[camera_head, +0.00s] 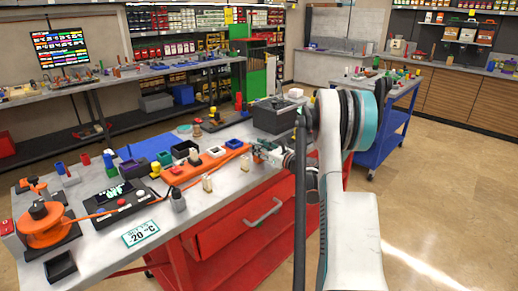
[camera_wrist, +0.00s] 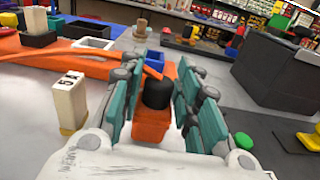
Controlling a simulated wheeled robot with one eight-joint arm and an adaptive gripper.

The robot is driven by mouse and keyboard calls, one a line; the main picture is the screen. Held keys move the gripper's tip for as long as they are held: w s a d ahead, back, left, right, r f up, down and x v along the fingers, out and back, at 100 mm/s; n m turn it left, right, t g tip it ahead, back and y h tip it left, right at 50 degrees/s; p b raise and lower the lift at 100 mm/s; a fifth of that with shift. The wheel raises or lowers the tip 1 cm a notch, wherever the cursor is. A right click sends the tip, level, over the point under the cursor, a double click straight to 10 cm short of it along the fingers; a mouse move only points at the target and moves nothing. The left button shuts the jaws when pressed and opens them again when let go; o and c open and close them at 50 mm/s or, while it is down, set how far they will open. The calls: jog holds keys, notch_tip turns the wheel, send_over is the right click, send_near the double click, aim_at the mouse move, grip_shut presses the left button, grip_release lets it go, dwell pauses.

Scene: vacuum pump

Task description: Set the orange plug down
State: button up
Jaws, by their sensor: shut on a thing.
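My gripper (camera_wrist: 155,105) fills the lower middle of the wrist view, with teal finger pads on both sides. It is shut on the orange plug (camera_wrist: 152,130), an orange piece with a dark rounded part between the pads. The fingers hide part of the plug's sides. In the head view my gripper (camera_head: 268,153) is at the right end of the workbench, at the end of a long orange strip or cable. The plug itself is too small to make out there. I cannot tell whether the plug touches the bench top.
A blue bin (camera_wrist: 155,60) is just beyond the plug. A pale upright block (camera_wrist: 69,105) stands left of my gripper. A dark grey box (camera_head: 277,115) stands beyond the gripper. The workbench (camera_head: 205,215) has bare surface near its front edge. A green button-like piece (camera_wrist: 243,141) lies at right.

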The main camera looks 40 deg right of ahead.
jog(key=shift+f, duration=0.2)
jog(key=o, duration=1.1)
jog(key=shift+r, duration=0.2)
jog(key=shift+s, duration=0.25)
jog(key=s+p, duration=0.3)
jog(key=s, duration=0.8)
jog(key=shift+s+d, duration=0.25)
jog(key=shift+d, duration=0.2)
